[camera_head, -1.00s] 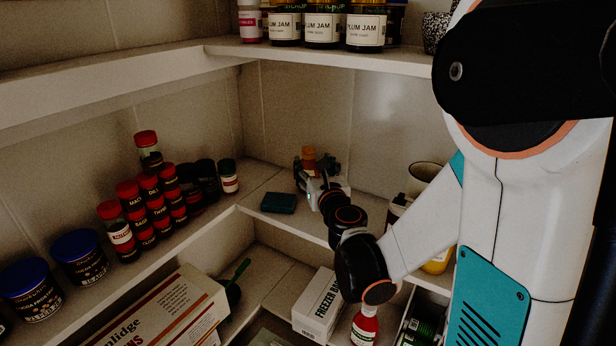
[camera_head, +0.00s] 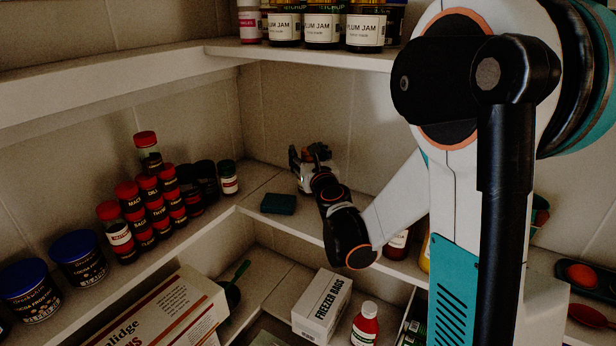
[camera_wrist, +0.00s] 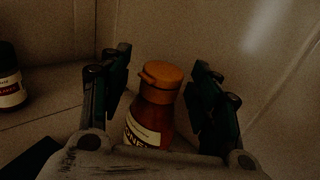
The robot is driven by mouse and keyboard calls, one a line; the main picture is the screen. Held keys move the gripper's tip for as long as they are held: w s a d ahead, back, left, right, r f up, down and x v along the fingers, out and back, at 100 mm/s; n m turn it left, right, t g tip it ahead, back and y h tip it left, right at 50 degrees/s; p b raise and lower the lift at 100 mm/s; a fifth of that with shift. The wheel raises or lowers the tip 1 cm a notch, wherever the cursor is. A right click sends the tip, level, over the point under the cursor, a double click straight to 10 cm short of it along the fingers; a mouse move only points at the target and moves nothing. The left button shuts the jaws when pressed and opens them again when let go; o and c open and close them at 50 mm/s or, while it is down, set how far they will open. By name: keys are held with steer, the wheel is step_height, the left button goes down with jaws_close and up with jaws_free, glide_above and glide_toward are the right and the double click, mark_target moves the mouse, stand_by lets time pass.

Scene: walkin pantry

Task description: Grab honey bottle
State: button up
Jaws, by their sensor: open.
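The honey bottle (camera_wrist: 149,117) has an orange cap, a dark amber body and a pale label. In the wrist view it stands between the two fingers of my gripper (camera_wrist: 160,95), its cap tilted a little in the picture. The fingers are open, with a visible gap to the bottle on each side. In the head view my gripper (camera_head: 312,160) is at the back corner of the middle shelf, and it mostly hides the bottle there.
A dark green box (camera_head: 278,203) lies on the shelf left of my gripper. Stacked red-capped spice jars (camera_head: 150,200) stand further left. The upper shelf (camera_head: 330,58) with plum jam jars is above. A freezer bags box (camera_head: 322,305) sits below.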

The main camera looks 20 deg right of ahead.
jaws_close()
steer(key=shift+r, duration=0.1)
